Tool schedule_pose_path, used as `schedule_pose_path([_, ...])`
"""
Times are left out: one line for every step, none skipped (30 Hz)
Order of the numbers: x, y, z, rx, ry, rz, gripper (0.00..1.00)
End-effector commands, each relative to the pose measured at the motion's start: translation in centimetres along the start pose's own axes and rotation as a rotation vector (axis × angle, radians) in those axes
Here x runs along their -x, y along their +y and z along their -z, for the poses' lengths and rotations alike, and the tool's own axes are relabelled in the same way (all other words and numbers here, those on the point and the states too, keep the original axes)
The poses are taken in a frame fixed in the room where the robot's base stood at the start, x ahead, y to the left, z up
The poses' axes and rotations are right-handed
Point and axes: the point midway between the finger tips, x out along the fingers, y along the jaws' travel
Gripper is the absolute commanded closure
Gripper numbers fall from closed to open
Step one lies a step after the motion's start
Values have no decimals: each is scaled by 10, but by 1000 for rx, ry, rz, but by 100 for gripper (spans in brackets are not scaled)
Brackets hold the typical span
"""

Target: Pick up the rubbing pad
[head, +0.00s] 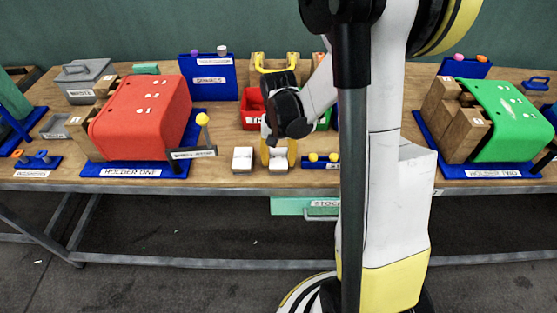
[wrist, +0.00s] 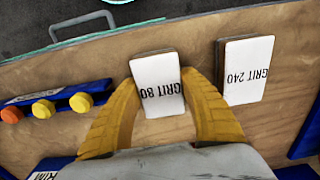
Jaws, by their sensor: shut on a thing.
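The pad marked GRIT 80 (wrist: 157,88) is a small block with a white top and brown sides. It lies between the two yellow fingers of my gripper (wrist: 160,98), which are shut on its sides. A similar pad marked GRIT 240 (wrist: 245,70) lies apart, to the right in the wrist view. In the head view my gripper (head: 278,152) points down at the GRIT 80 pad (head: 278,164), near the table's front edge. The GRIT 240 pad (head: 243,157) is to its left there. I cannot tell whether the held pad touches the table.
A blue rack with yellow and orange knobs (wrist: 42,108) stands left of my gripper in the wrist view. A red bin (head: 252,108) is behind my gripper.

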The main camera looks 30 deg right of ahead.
Motion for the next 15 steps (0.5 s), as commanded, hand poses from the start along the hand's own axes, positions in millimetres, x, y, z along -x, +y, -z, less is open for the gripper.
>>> schedule_pose_path([0,0,0,0,0,0,80])
schedule_pose_path([0,0,0,0,0,0,80])
schedule_pose_path([2,0,0,0,0,0,80])
schedule_pose_path([3,0,0,0,0,0,80])
schedule_pose_path([5,0,0,0,0,0,80])
schedule_pose_path([8,0,0,0,0,0,80])
schedule_pose_path([12,0,0,0,0,0,80])
schedule_pose_path([15,0,-1,0,0,0,80])
schedule_pose_path([21,0,0,0,0,0,80])
schedule_pose_path([26,0,0,0,0,0,80])
schedule_pose_path([31,0,0,0,0,0,80])
schedule_pose_path([39,0,0,0,0,0,80])
schedule_pose_path([46,0,-1,0,0,0,80])
schedule_pose_path([49,6,1,-3,0,0,80])
schedule_pose_path([53,15,3,-5,0,0,80])
